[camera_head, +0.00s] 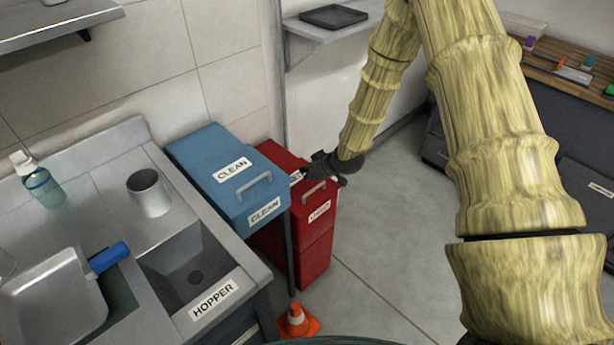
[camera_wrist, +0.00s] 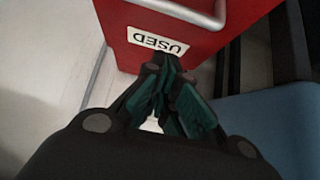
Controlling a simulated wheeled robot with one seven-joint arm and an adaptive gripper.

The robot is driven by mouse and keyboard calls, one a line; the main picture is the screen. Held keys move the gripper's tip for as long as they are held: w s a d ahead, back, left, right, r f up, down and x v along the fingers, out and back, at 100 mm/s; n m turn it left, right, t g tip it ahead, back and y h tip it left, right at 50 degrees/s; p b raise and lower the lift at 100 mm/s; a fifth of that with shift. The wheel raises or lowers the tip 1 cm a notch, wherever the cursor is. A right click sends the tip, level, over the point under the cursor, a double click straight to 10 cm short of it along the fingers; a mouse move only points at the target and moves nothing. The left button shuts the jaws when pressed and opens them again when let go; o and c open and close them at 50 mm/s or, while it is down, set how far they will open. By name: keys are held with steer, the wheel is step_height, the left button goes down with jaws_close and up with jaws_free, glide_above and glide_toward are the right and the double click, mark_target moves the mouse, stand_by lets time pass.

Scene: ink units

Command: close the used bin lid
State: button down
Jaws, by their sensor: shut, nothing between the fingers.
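The used bin (camera_head: 305,245) is a red box behind and right of the blue clean bin. Its red lid (camera_head: 279,157) lies flat across the top as far as I can see, with a grey handle (camera_head: 314,191). Part of the lid is hidden by my gripper and the blue bin. My gripper (camera_head: 299,176) is shut and empty over the lid's near part. In the wrist view my gripper (camera_wrist: 170,75) has its fingertips at the USED label (camera_wrist: 157,43) on the red surface, under the grey handle (camera_wrist: 185,12). I cannot tell whether they touch.
The blue clean bin (camera_head: 222,168) stands just left of the used bin. The steel sink counter (camera_head: 125,190) is further left, and an orange cone (camera_head: 297,321) stands on the floor in front. A wall shelf (camera_head: 325,28) is behind. The floor right of the bins is clear.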

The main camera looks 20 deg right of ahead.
steer(key=v, duration=0.6)
steer(key=s+a+f+m+g+h, duration=0.1)
steer(key=s+a+f+m+g, duration=0.15)
steer(key=s+f, duration=0.6)
steer(key=s+a+f+m+g, duration=0.15)
steer(key=s+a+f, duration=0.35)
steer(key=s, duration=0.7)
steer(key=s+f+g+h, duration=0.1)
steer(key=s+f+g, duration=0.1)
steer(key=s, duration=0.9)
steer(key=s+f+m+g+h+p, duration=0.1)
steer(key=s+f+g, duration=0.1)
steer(key=s, duration=0.9)
steer(key=shift+s+f, duration=0.25)
steer(key=shift+f, duration=0.55)
steer(key=shift+d, duration=0.1)
